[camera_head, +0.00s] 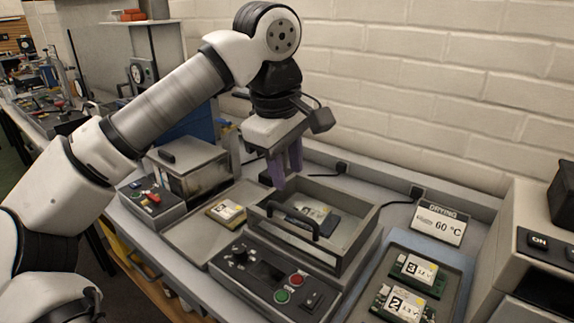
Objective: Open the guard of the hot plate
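The hot plate is the grey unit in the middle, with a control panel (275,277) in front carrying a dial, a red and a green button and a black switch. Its guard (362,238) looks like a low rectangular frame over the plate, with a black bar handle (293,216) at its front left. A board with a pale label (318,213) shows inside the frame. I cannot tell whether a clear pane covers it. My gripper (287,178) points down above the guard's back left corner, its purple fingers apart from the handle. Nothing shows in it, and its finger gap is unclear.
A blue-grey tray (382,314) with labelled boards stands at right, before a "DRYING 60 °C" sign (438,223). A glass-sided box (190,168) stands at left, with a labelled board (227,210) beside it. A grey machine (540,235) is at far right; the brick wall is behind.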

